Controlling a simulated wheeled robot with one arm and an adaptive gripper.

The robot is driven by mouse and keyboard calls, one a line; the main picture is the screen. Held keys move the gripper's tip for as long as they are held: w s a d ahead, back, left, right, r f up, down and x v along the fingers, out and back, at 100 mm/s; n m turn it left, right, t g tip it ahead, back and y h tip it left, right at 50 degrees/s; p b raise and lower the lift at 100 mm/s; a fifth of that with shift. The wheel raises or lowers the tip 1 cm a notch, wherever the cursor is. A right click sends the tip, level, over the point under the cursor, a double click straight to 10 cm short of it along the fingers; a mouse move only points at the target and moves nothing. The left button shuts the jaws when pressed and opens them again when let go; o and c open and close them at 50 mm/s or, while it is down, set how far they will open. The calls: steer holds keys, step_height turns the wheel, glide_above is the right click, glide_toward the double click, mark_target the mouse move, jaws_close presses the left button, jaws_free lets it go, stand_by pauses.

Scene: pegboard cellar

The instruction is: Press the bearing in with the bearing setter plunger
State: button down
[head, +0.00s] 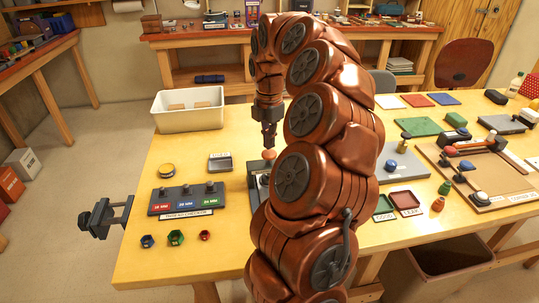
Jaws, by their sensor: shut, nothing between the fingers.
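My gripper (269,143) is shut and empty, pointing straight down over the yellow table. Just below its fingertips is a round orange-red knob (268,155), which looks like the top of the plunger. I cannot tell whether the fingertips touch it. The knob belongs to a grey device (254,182), which looks like the bearing setter. My own arm covers most of that device's right side. The bearing cannot be made out.
A white bin (188,122) stands behind on the left. A grey size-labelled block (187,200) and small coloured nuts (176,238) lie left of the device. A vise (104,217) is on the table's left edge. Boards and trays (404,202) crowd the right.

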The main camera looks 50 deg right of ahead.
mark_target(269, 153)
steer(key=shift+f+b, duration=0.6)
steer(key=shift+f, duration=1.2)
stand_by(0.5)
steer(key=shift+r+p, duration=2.1)
steer(key=shift+r, duration=1.2)
